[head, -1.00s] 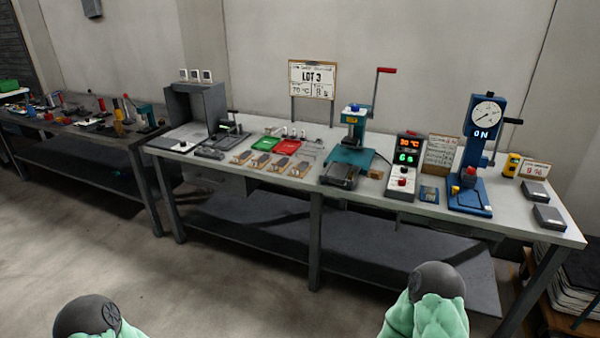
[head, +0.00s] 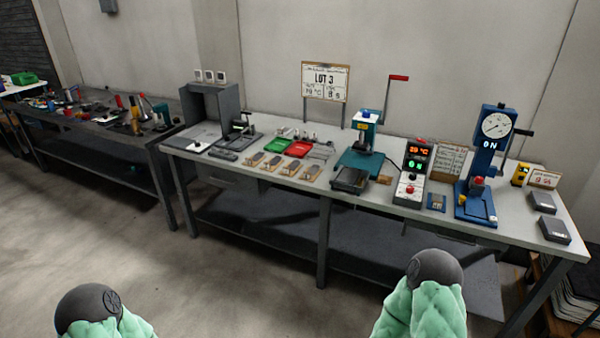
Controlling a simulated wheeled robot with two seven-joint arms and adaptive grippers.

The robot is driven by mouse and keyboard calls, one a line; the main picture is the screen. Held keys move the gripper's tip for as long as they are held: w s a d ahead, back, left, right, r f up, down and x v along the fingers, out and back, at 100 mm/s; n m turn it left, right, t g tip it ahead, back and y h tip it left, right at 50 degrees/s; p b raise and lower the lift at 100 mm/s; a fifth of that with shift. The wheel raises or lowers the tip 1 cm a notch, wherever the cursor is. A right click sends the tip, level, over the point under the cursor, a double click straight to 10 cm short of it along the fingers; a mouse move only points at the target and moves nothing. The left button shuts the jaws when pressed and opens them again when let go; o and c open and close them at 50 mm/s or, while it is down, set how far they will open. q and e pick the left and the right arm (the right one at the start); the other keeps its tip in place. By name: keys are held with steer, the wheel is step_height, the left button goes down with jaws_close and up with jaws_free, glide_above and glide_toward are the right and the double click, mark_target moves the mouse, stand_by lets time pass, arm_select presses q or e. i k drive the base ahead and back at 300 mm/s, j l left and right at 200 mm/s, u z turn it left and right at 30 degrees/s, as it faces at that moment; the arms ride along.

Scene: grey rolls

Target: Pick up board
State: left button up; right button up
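Several small flat tan-and-grey boards (head: 272,161) lie in a row near the front edge of the grey workbench (head: 400,205), left of its middle. A small blue board-like piece (head: 436,202) lies right of the white control box. I cannot tell which of these is the task's board. My two arms show only as dark rounded joints with pale green covers at the bottom of the head view, well in front of the bench. Neither gripper is in view.
A teal press (head: 361,150), a control box (head: 411,175) and a blue dial press (head: 483,170) stand on the bench. Green and red trays (head: 298,149) lie behind the boards. A cluttered second bench (head: 90,135) stands left. The floor in front (head: 150,250) is clear.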

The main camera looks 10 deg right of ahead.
mark_target(310, 174)
steer(key=i+l+u, duration=0.2)
steer(key=u, duration=0.25)
steer(key=i+l+u, duration=0.25)
steer(key=u, duration=0.15)
steer(key=l, duration=0.05)
